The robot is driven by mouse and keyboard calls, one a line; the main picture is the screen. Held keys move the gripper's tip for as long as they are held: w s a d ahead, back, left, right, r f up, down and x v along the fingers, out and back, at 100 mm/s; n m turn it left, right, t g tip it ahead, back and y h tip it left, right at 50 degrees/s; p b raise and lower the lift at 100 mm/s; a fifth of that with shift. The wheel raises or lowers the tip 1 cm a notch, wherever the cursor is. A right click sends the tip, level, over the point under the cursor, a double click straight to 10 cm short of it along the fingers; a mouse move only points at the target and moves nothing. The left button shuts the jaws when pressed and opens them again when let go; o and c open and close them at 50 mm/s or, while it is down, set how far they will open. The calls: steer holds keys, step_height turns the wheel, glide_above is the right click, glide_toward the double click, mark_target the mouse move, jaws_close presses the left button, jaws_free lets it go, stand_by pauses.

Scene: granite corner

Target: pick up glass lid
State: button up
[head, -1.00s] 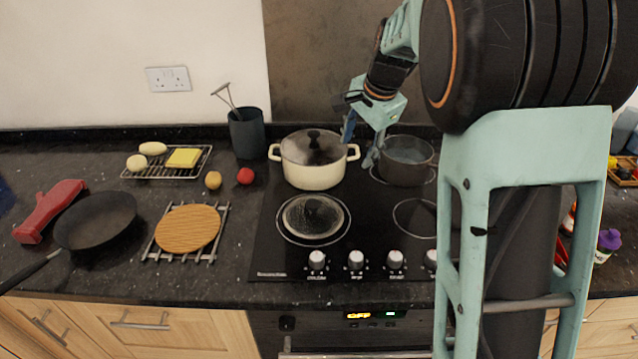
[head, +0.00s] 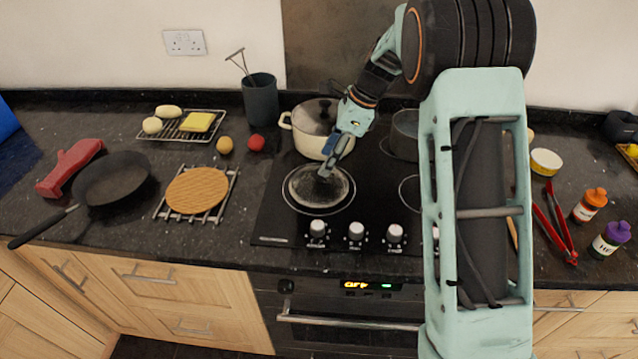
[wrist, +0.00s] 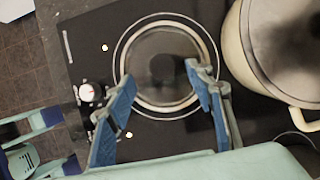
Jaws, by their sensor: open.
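A round glass lid (head: 304,188) with a dark knob lies on the front left burner of the black hob. In the wrist view the glass lid (wrist: 143,52) shows its pale rim and its blurred dark knob. My gripper (head: 327,168) is above the lid, pointing down, with its fingertips close to the knob. In the wrist view my gripper (wrist: 160,76) is open and empty, its blue fingers spread on either side of the knob. I cannot tell whether the fingertips touch the lid.
A cream pot (head: 306,142) with its own lid stands just behind, beside my gripper. A dark pot (head: 404,133) is at the back right. Hob knobs (head: 356,231) line the front edge. A cork mat (head: 196,190) on a rack and a black pan (head: 110,179) lie left.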

mark_target(319, 180)
steer(key=x, duration=0.5)
steer(key=shift+w+d+p, duration=0.1)
steer(key=shift+d+p, duration=0.05)
steer(key=shift+p, duration=0.2)
jaws_close()
